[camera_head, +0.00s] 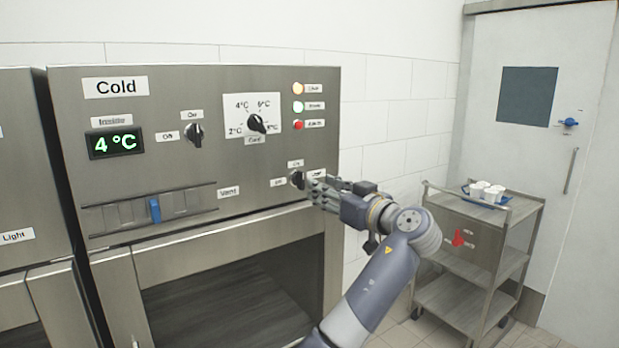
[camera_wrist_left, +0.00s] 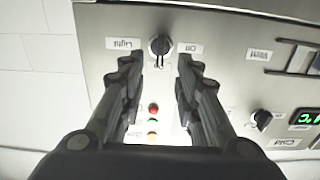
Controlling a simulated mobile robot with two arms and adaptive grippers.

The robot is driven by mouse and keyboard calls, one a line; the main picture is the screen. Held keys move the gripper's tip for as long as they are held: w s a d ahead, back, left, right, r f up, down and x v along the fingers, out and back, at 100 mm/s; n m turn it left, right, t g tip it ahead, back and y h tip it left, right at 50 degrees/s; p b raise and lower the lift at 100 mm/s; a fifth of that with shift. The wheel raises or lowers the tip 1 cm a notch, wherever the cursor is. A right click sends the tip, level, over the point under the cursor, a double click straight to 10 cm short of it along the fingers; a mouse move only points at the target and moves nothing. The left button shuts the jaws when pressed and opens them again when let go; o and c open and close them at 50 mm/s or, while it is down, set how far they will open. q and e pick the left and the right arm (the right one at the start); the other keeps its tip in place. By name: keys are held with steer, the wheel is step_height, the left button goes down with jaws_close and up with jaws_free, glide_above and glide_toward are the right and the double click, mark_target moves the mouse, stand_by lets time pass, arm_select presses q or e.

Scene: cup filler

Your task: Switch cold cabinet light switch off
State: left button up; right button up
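The cold cabinet (camera_head: 210,100) fills the left and middle of the head view, with a "Cold" label. Its light switch (camera_head: 297,180) is a black rotary knob at the panel's lower right, with small labels around it. My left gripper (camera_head: 312,186) is at this knob and partly covers the "Light" label. In the upside-down left wrist view, the knob (camera_wrist_left: 160,46) shows between and just beyond the fingertips (camera_wrist_left: 157,68). The fingers are apart, with a gap on each side of the knob. The knob's pointer seems to face the "On" side. My right gripper is not in view.
Another black knob (camera_head: 194,134), a temperature dial (camera_head: 257,124), indicator lights (camera_head: 298,107) and a blue vent slider (camera_head: 154,210) are on the same panel. A metal cart (camera_head: 470,240) with white cups (camera_head: 487,191) stands right, before a door (camera_head: 580,180).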

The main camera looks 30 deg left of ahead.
mark_target(303, 180)
arm_select(q)
steer(key=p+x, duration=0.3)
steer(key=x, duration=0.4)
steer(key=shift+a+r, duration=0.1)
steer(key=shift+a, duration=0.15)
steer(key=shift+w+a, duration=0.2)
steer(key=shift+a, duration=0.15)
jaws_close()
